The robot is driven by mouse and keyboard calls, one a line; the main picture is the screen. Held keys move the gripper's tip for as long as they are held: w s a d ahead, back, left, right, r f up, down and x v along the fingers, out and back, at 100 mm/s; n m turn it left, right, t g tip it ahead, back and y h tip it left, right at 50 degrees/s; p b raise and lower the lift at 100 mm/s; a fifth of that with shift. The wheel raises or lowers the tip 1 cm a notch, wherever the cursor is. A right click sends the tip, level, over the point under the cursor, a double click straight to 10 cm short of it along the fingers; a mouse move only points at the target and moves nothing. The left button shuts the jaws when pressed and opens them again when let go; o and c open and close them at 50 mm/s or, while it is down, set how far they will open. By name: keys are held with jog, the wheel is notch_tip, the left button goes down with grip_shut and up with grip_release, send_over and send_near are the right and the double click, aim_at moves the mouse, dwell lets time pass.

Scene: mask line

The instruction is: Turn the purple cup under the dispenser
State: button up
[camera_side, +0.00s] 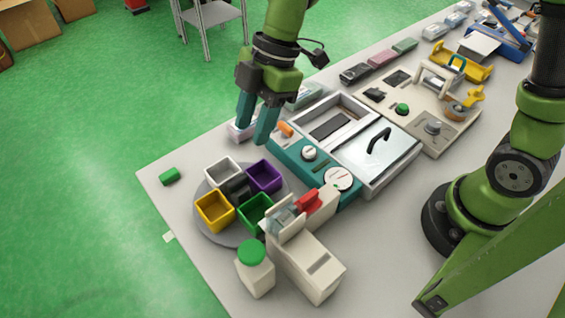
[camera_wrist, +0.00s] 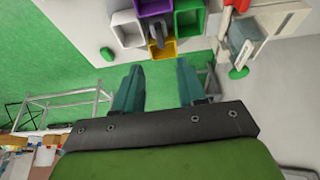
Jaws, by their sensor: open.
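The purple cup (camera_side: 264,176) sits on a round grey turntable (camera_side: 213,232) at the far right of the cup group, and its edge shows at the top of the wrist view (camera_wrist: 153,7). A white cup (camera_side: 223,172), a yellow cup (camera_side: 214,212) and a green cup (camera_side: 256,213) share the turntable around a dark centre piece (camera_side: 236,187). The beige dispenser (camera_side: 305,258) stands beside it, with its head close to the green cup. My gripper (camera_side: 253,132) is open and empty, above and behind the cups. Its teal fingers show in the wrist view (camera_wrist: 158,75).
A white bottle with a green lid (camera_side: 255,270) stands beside the dispenser. A small green block (camera_side: 169,176) lies near the table's left edge. A teal-fronted machine with a handled lid (camera_side: 375,157) stands right of the cups. The table left of the turntable is mostly bare.

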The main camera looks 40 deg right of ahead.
aim_at(238, 179)
jog(key=x, duration=1.1)
jog(key=shift+f, duration=0.2)
jog(key=shift+c, duration=0.4)
grip_shut()
